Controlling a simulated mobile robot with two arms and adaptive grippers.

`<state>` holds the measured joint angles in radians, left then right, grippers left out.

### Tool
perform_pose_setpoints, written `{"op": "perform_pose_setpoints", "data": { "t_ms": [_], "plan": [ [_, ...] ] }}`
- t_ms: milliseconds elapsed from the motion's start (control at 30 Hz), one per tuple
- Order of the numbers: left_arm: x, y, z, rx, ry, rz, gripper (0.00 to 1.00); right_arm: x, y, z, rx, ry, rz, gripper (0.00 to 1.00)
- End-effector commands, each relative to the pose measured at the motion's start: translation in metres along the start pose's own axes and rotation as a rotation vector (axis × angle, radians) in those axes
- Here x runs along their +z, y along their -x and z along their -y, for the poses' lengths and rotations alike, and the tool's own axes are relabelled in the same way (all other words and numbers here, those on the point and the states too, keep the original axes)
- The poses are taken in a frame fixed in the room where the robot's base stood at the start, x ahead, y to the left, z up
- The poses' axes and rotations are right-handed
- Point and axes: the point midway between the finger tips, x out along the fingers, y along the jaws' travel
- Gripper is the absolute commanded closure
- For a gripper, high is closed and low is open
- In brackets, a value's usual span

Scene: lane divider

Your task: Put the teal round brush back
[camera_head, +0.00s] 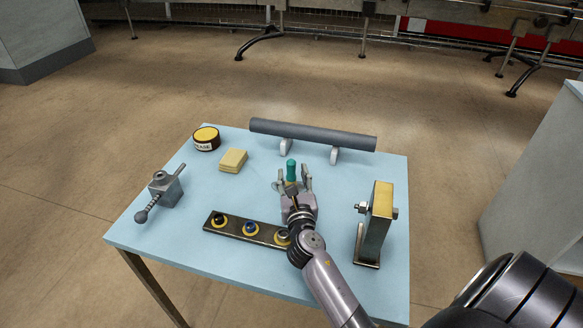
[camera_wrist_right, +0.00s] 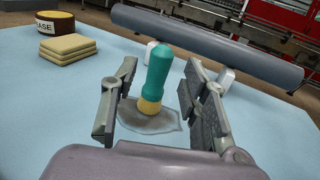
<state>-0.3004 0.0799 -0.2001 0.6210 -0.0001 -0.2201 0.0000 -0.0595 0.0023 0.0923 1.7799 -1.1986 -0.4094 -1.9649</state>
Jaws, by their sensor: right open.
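The teal round brush (camera_head: 291,169) stands upright near the middle of the blue table. In the right wrist view the teal handle (camera_wrist_right: 159,70) ends in a yellow collar, above a flat grey patch (camera_wrist_right: 152,120) whose nature I cannot tell. My right gripper (camera_head: 291,186) is open, with one finger on each side of the brush and gaps between; it also shows in the right wrist view (camera_wrist_right: 160,100). A dark bar with yellow-rimmed round places (camera_head: 236,228) lies left of my right wrist, its right end partly hidden by it. My left gripper is not in view.
A grey pipe on white supports (camera_head: 312,134) lies behind the brush. A grease tin (camera_head: 206,139) and yellow pads (camera_head: 233,160) stand at back left, a grey clamp-like tool (camera_head: 163,190) at left. An upright metal block with a bolt (camera_head: 376,224) stands at right.

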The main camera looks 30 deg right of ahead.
Motion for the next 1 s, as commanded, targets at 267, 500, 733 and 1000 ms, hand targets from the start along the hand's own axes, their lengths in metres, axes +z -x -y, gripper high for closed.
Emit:
{"op": "perform_pose_setpoints", "data": {
  "t_ms": [267, 500, 733, 1000],
  "plan": [
    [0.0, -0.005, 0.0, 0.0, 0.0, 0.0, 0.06, -0.002, 0.057, 0.0, 0.0, -0.001, -0.003, 0.58],
    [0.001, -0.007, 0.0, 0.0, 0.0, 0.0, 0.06, 0.0, 0.076, 0.0, -0.001, -0.001, -0.001, 0.58],
    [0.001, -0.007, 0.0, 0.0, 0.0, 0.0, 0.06, 0.0, 0.077, 0.0, -0.001, -0.001, 0.0, 0.58],
    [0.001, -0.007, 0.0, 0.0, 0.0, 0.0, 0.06, 0.0, 0.076, 0.0, -0.001, -0.001, 0.0, 0.58]
  ]
}}
